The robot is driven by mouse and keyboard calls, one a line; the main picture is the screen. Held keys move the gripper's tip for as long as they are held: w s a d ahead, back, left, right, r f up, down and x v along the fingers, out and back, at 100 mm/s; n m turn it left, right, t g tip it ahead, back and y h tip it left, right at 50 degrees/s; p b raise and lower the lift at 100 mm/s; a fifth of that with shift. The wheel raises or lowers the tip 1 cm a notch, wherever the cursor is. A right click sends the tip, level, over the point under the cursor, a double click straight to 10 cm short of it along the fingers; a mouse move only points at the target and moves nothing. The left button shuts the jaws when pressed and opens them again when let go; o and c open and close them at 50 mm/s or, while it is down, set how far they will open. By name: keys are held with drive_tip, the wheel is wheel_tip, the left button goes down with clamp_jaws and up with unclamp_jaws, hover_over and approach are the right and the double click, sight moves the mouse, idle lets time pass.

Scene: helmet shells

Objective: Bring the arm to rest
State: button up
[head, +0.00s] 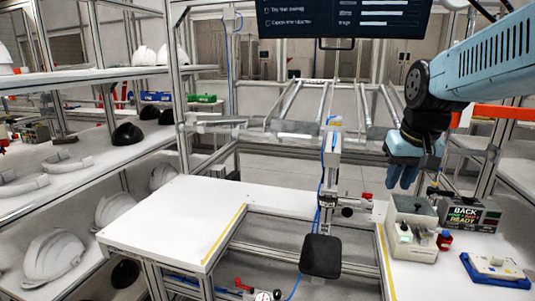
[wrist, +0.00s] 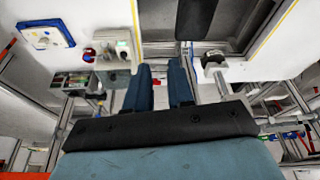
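My arm (head: 485,60) comes in from the upper right of the head view, blue-grey with a dark wrist joint. My gripper (head: 403,180) hangs fingers down in the air at the right, over or near the right-hand white bench (head: 400,270). In the wrist view my gripper (wrist: 160,68) shows two blue fingers with a clear gap between them. Nothing is held in the gap.
A grey-white box device (head: 414,240) and a "BACK READY" display box (head: 468,214) stand close below my gripper. A blue tray (head: 495,268) lies nearer. The left white table (head: 175,215) is bare. A monitor (head: 335,18) hangs above.

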drive_tip(key=s+a+f+n+t, duration=0.1)
drive_tip(key=s+a, duration=0.3)
drive_tip(key=s, duration=0.5)
drive_tip(key=shift+s+a+t, duration=0.15)
drive_tip(key=shift+a+t, duration=0.05)
drive_tip(key=shift+t, duration=0.2)
drive_tip(key=shift+s, duration=0.1)
idle(1.3)
